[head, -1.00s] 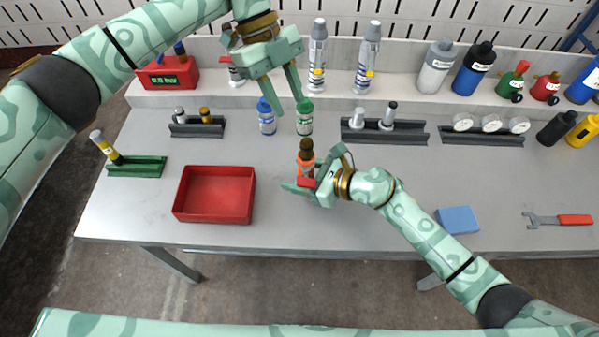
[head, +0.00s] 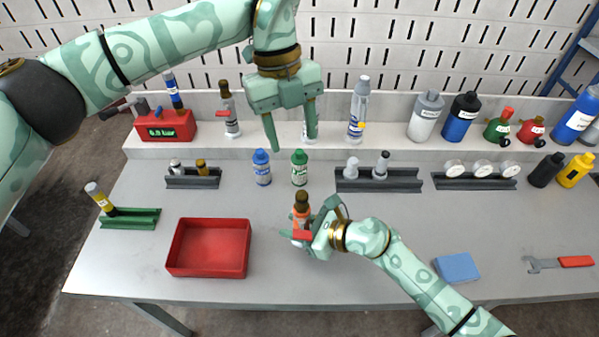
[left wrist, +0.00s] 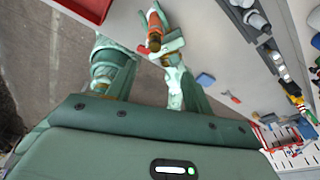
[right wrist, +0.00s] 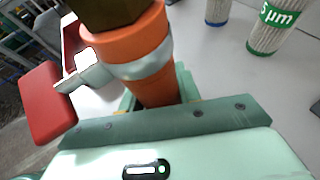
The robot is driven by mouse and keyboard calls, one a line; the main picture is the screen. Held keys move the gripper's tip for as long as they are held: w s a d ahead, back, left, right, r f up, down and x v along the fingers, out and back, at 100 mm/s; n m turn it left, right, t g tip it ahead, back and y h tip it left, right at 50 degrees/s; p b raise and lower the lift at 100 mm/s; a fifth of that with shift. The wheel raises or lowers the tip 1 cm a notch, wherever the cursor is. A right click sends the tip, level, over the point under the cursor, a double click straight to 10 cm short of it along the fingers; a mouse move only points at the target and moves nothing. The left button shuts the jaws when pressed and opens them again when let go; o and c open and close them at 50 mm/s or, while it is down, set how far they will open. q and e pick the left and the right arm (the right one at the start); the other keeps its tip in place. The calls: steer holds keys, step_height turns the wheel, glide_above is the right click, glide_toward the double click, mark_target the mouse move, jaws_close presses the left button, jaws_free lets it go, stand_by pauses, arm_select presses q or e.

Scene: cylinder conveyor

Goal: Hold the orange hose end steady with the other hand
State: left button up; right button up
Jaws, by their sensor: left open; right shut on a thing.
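The orange hose end (head: 301,221) has a dark olive-brown top and a red lever at its side. It stands about upright in my right gripper (head: 310,236), which is shut around it over the front of the bench. In the right wrist view the orange body (right wrist: 143,50) with a grey band fills the jaws. It also shows in the left wrist view (left wrist: 154,30). My left gripper (head: 293,143) is open and empty, fingers pointing down, above and behind the hose end and apart from it. How high the hose end is above the bench is unclear.
A red tray (head: 173,252) lies to the left. Dark racks (head: 378,181) stand behind right. A blue block (head: 457,268) and a wrench (head: 560,263) lie right.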

mark_target(302, 194)
arm_select(q)
steer(key=s+f+m, duration=0.1)
steer(key=f+m, duration=0.3)
steer(key=s+d+f+m+t+y, duration=0.1)
steer(key=f+m, duration=0.4)
steer(key=s+f+m+t, duration=0.1)
steer(key=f+m, duration=0.3)
steer(key=f, duration=0.1)
steer(key=shift+s+d+y, duration=0.2)
steer(key=shift+d+y, duration=0.2)
jaws_close()
steer(key=shift+r, duration=0.2)
steer(key=shift+r, duration=0.5)
